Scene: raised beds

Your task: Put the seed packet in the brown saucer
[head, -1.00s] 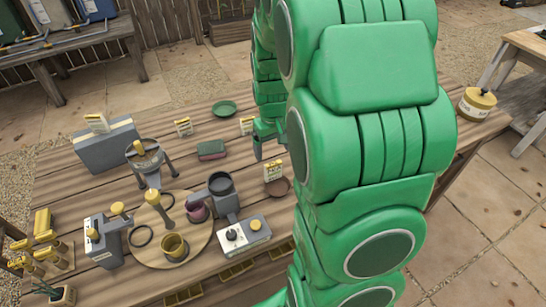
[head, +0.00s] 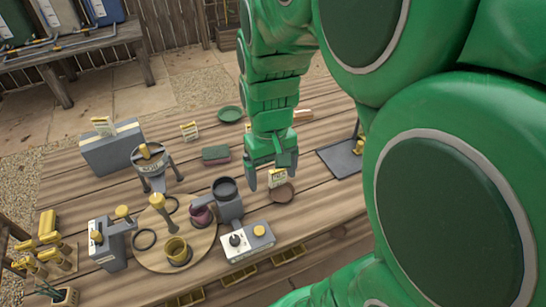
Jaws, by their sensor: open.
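The brown saucer (head: 283,194) lies on the wooden table in the head view, its inside looking bare. A small upright cream-and-yellow card (head: 277,179) with dark print stands just behind its left edge. I cannot tell whether this card or the similar one (head: 189,131) farther back left is the seed packet. My gripper (head: 272,170) points down, open, its fingers on either side of the nearer card in the picture. I cannot tell how high it is above the table, and nothing shows held in it.
A round board (head: 205,240) with cups and a grey device (head: 247,240) stand left of and in front of the saucer. A green saucer (head: 230,114) and a green-and-red block (head: 216,153) lie farther back. A dark tray (head: 338,160) is at right, partly behind my arm.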

